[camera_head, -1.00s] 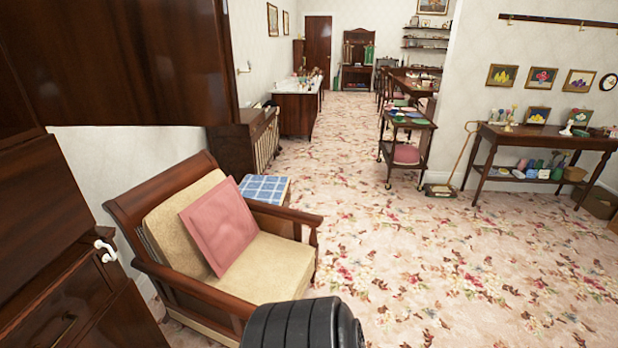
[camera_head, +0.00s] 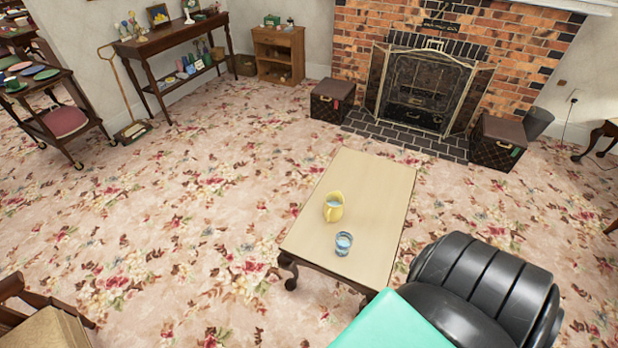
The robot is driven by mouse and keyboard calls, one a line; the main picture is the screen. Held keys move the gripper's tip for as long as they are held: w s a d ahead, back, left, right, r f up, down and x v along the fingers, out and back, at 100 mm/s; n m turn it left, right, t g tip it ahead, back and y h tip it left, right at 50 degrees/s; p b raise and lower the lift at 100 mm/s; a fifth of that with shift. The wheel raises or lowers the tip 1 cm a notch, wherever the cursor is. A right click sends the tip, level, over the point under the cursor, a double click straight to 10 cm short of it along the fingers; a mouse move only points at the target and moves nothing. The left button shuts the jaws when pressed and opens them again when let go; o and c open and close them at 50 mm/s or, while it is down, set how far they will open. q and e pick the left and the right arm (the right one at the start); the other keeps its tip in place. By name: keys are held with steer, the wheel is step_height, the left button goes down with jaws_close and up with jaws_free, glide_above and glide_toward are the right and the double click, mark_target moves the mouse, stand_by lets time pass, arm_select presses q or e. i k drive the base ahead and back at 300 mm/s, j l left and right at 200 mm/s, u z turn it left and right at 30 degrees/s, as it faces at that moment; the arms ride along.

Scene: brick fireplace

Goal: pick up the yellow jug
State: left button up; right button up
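The yellow jug (camera_head: 334,208) stands upright on a low wooden coffee table (camera_head: 375,185), left of the table's middle. A clear bluish glass (camera_head: 344,244) stands just in front of it on the same table. Neither of my grippers shows in the view.
A brick fireplace (camera_head: 535,45) with a metal screen (camera_head: 425,90) stands behind the table, with dark boxes (camera_head: 332,103) (camera_head: 497,142) on either side. A teal surface (camera_head: 395,325) lies close at the table's front. Open carpet (camera_head: 190,215) spreads left of the table.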

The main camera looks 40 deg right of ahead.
mark_target(333, 210)
steer(key=z, duration=1.9)
steer(key=j+z, duration=0.15)
steer(key=z, duration=0.2)
steer(key=j+z, duration=0.1)
steer(key=z, duration=0.3)
steer(key=i, duration=0.05)
